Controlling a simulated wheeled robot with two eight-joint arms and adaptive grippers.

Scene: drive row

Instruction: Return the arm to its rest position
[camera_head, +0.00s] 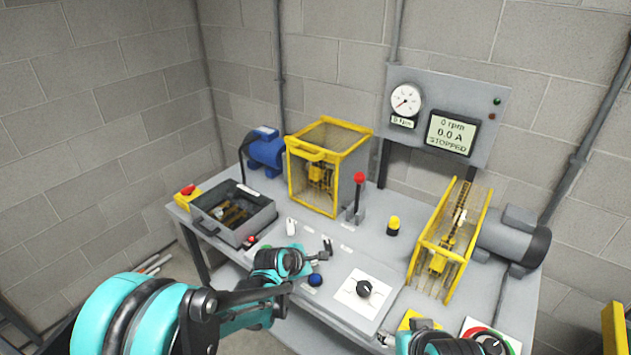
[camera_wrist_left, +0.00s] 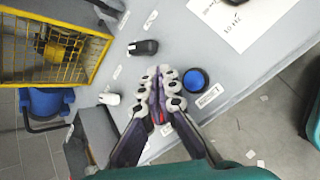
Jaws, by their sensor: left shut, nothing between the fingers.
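My left arm comes in from the left in the head view, stretched over the front of the bench. My left gripper (camera_head: 308,259) is at its end, above the bench's front part. In the left wrist view the left gripper (camera_wrist_left: 166,84) is shut, its pale fingertips together and empty. A blue button (camera_wrist_left: 195,80) lies just right of the fingertips, with a gap in the picture; the head view also shows it (camera_head: 315,280). A black switch (camera_wrist_left: 143,47) and a white switch (camera_wrist_left: 108,99) lie near the fingers.
The bench (camera_head: 390,215) carries an open grey box (camera_head: 262,221), a yellow cage (camera_head: 328,165), a red-topped lever (camera_head: 358,190), a yellow guard (camera_head: 450,240) and a black dial (camera_head: 363,288). The display (camera_head: 452,133) reads STOPPED.

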